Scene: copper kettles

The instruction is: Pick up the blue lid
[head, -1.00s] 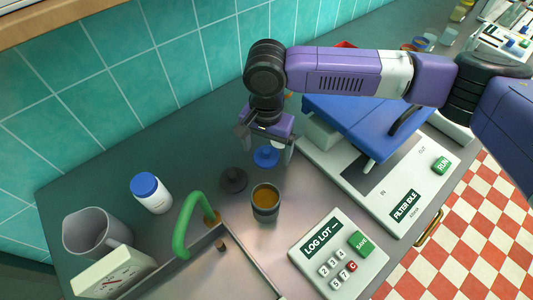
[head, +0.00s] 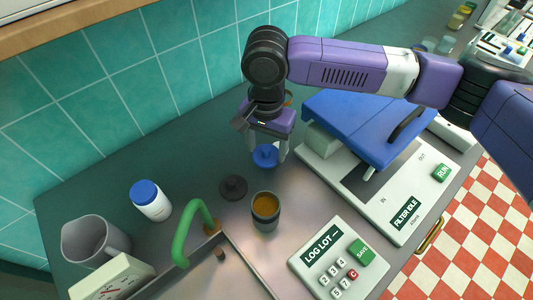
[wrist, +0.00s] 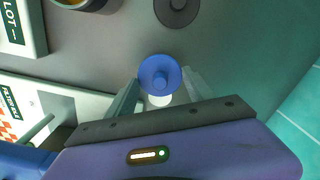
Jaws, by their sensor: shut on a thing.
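The blue lid (head: 265,157) is a round disc with a raised knob. It sits between the fingers of my gripper (head: 265,150), which is shut on it. In the wrist view the lid (wrist: 160,77) shows at the fingertips, with a finger on each side. It looks slightly raised off the counter, though the gap is hard to judge. A small white thing (wrist: 160,101) shows partly behind it.
A dark lid (head: 233,187) and a dark cup of amber liquid (head: 265,210) stand close in front. A white bottle with a blue cap (head: 151,201) is to the left. The blue-topped filter machine (head: 360,125) is close on the right, the keypad box (head: 333,260) in front.

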